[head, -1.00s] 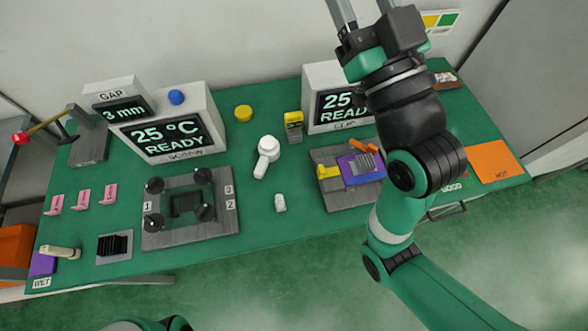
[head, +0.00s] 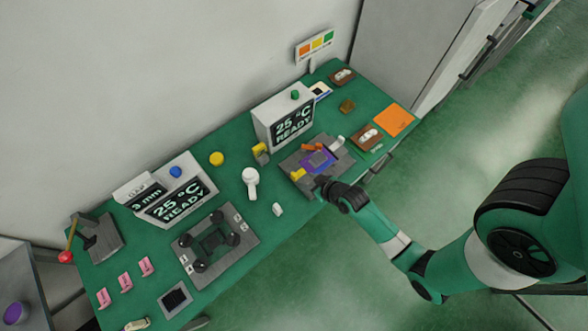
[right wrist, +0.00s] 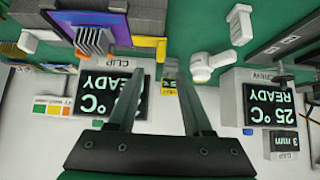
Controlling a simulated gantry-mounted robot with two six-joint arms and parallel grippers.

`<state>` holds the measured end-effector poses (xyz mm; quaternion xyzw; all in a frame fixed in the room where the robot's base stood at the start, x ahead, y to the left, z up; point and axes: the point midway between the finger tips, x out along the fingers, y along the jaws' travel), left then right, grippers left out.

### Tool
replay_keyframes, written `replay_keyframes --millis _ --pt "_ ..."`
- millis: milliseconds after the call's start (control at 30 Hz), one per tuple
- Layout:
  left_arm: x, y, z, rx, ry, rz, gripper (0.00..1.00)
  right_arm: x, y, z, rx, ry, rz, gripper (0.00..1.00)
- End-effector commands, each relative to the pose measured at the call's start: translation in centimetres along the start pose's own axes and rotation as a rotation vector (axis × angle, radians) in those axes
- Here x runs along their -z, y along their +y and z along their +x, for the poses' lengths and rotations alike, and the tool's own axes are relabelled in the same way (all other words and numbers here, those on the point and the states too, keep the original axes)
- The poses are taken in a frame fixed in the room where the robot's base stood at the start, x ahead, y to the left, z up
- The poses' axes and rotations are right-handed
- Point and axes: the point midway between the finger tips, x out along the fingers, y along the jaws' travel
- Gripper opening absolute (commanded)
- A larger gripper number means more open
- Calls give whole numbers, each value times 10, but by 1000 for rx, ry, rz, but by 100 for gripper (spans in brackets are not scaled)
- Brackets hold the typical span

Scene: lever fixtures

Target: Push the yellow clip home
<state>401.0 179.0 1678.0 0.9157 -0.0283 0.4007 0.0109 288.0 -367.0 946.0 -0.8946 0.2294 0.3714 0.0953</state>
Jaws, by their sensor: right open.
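The yellow clip (head: 298,174) sits at the left front of a grey fixture (head: 291,162), beside a purple board (head: 309,166) with a grey block on it. An orange part (head: 312,147) is at the fixture's back. In the right wrist view the yellow clip (right wrist: 150,41) shows at the board's edge, just beyond my fingertips. My right gripper (head: 320,182) is at the fixture's front edge, right of the clip. The wrist view shows its fingers (right wrist: 158,68) apart with nothing between them; I cannot tell whether they touch the fixture. My left gripper is out of view.
The CLIP display box (head: 283,118) stands behind the fixture, with a yellow-topped block (head: 260,152) to its left. A white lever-shaped piece (head: 251,182) and a small white piece (head: 278,209) lie left of the fixture. A second fixture (head: 214,244) stands farther left.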

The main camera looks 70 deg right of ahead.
Motion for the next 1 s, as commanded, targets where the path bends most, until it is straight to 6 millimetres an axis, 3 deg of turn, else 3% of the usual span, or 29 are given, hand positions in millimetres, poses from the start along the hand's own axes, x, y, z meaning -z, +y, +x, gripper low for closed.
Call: replay_keyframes --millis 200,400,767,867,1000 --pt "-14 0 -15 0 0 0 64 -2 0 53 0 2 0 50" --pt "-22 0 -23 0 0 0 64 -1 0 88 1 2 -1 50" --pt "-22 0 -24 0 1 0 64 1 0 97 1 1 -1 50" --pt "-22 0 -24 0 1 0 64 1 0 97 1 1 -1 37" --pt "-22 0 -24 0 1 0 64 1 0 97 1 1 -1 12"
